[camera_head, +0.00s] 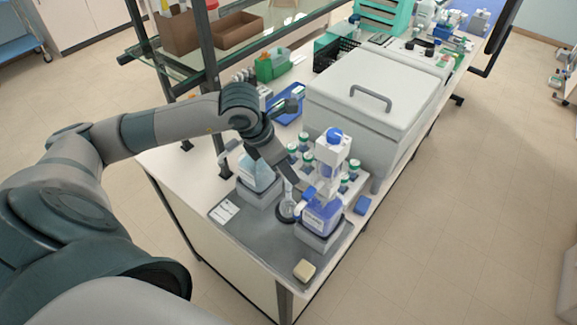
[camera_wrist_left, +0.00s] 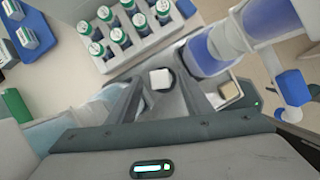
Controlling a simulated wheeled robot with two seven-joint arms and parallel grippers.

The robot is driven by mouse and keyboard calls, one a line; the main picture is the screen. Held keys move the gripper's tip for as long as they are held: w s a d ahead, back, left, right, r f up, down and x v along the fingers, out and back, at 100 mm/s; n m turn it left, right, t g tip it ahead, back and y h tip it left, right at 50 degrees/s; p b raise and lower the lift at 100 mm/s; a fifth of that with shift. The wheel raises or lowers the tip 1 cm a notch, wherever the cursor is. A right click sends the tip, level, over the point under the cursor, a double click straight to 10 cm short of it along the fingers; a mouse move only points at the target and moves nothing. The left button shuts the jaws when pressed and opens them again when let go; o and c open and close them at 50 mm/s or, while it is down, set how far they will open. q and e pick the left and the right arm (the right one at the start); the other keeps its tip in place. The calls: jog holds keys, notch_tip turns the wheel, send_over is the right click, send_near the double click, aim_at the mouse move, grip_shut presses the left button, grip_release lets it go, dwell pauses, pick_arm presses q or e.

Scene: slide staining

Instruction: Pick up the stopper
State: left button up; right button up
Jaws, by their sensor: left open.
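A small white, square-topped piece (camera_wrist_left: 161,78), which appears to be the stopper, shows between my left fingers in the left wrist view. It sits over a dark round base. In the head view, a dark round item (camera_head: 287,211) with clear glass beside it stands at that place on the grey mat, but I cannot make out the stopper there. My left gripper (camera_head: 293,185) points down just above this spot. In the left wrist view, its two fingers (camera_wrist_left: 160,98) are apart with nothing held between them. My right gripper is not in view.
A bottle of blue liquid (camera_head: 322,216) stands close on the right, a pale blue bottle (camera_head: 256,172) on the left. Several green-capped bottles (camera_wrist_left: 119,30) stand in a rack behind. A beige block (camera_head: 304,270) lies at the grey mat's (camera_head: 262,246) front. A large lidded box (camera_head: 372,100) stands farther back.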

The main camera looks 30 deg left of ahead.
pick_arm(q)
jog(key=shift+w+f, duration=0.15)
jog(key=shift+f, duration=0.3)
jog(key=c, duration=1.1)
jog(key=shift+r, duration=0.1)
jog(key=shift+r+b, duration=0.5)
jog(key=shift+r, duration=0.25)
notch_tip(320, 180, up, 16)
jog(key=b, duration=0.5)
jog(key=shift+r+b, duration=0.2)
jog(key=shift+b, duration=0.2)
